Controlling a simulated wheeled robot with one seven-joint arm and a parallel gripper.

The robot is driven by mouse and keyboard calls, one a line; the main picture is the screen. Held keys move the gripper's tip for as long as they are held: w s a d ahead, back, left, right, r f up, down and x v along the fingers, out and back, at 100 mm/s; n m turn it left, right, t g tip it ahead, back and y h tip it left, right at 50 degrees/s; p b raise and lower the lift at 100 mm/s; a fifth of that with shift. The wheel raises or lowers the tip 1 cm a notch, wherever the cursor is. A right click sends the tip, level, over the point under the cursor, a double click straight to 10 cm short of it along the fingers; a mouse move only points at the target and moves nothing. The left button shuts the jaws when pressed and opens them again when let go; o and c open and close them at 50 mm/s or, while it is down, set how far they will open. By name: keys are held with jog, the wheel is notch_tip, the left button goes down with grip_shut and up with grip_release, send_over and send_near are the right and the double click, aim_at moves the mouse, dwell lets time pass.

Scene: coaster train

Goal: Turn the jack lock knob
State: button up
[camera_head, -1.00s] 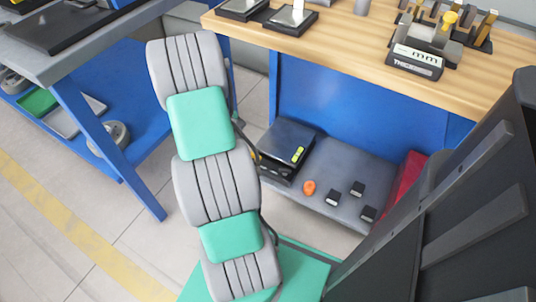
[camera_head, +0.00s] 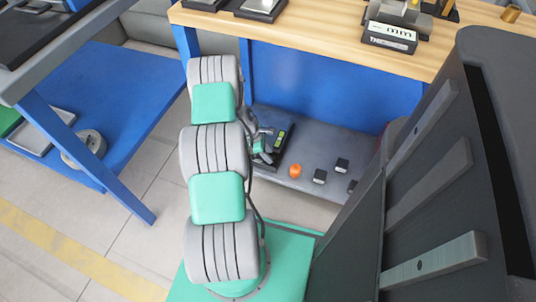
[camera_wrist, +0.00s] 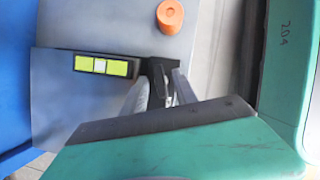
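A flat black device with a yellow-green level strip (camera_head: 280,138) stands on the lower shelf; its strip also shows in the wrist view (camera_wrist: 103,66). A dark T-shaped part (camera_wrist: 157,72) is at the strip's right end in the wrist view. I cannot tell if it is the jack lock knob. My gripper (camera_wrist: 158,92) has a grey finger on either side of this part, and I cannot tell if they touch it. In the head view my gripper (camera_head: 264,148) is low, at the device's left side, partly hidden by my arm.
An orange round piece (camera_head: 295,171) and several small dark blocks (camera_head: 320,177) lie on the grey lower shelf (camera_head: 335,150). The wooden bench top (camera_head: 310,30) overhangs it. A blue table (camera_head: 100,90) stands at left. Clear floor lies between them.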

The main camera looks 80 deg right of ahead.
grip_shut()
dwell(0.4)
dwell(0.4)
jog(key=m+y+b, duration=0.1)
jog(key=m+b, duration=0.1)
jog(key=m, duration=0.1)
jog(key=shift+f+m, duration=0.15)
jog(key=shift+m, duration=0.15)
jog(key=m+y+b, duration=0.2)
jog(key=m+b, duration=0.1)
jog(key=m, duration=0.2)
jog(key=shift+d, duration=0.2)
jog(key=m+t+y+b, duration=0.1)
jog(key=m, duration=0.2)
jog(key=m+t+y+b, duration=0.1)
jog(key=m+b, duration=0.1)
jog(key=m, duration=0.1)
jog(key=shift+s+d+m, duration=0.1)
jog(key=shift+s+m, duration=0.05)
jog(key=shift+m, duration=0.15)
jog(key=m+t, duration=0.1)
jog(key=m, duration=0.2)
jog(key=m+t, duration=0.1)
jog(key=m, duration=0.1)
jog(key=shift+s+m+y+b, duration=0.1)
jog(key=shift+m+y+b, duration=0.3)
